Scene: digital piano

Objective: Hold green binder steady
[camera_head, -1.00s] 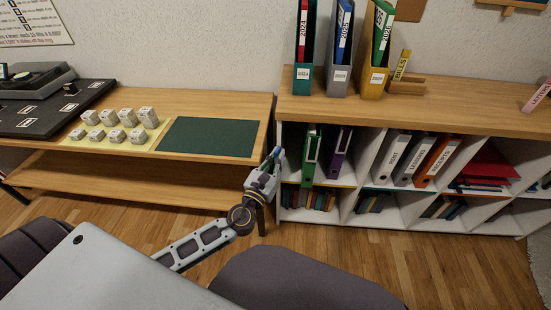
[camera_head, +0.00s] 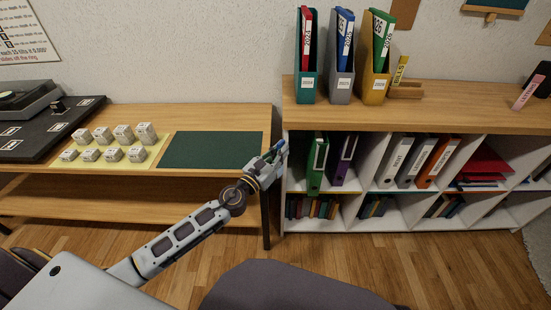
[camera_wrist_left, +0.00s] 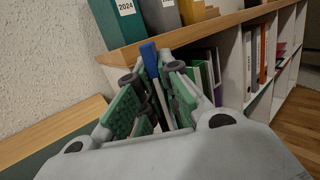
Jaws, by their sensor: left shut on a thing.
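A green binder (camera_head: 316,165) stands upright in the upper left compartment of the white shelf, beside a purple binder (camera_head: 344,160). In the left wrist view green binder-like edges (camera_wrist_left: 206,80) show behind my fingers, partly hidden. My left gripper (camera_head: 274,154) is at the left end of the shelf, to the left of the green binder and apart from it in the head view. It is shut on a slim blue-and-white pen-like thing (camera_wrist_left: 149,60), which sticks up between the green finger pads. My right gripper is not in view.
The shelf top (camera_head: 440,112) carries teal, grey and yellow file holders (camera_head: 374,86) with binders in them. The wooden table (camera_head: 210,115) with a dark green mat (camera_head: 212,150) is left of my gripper.

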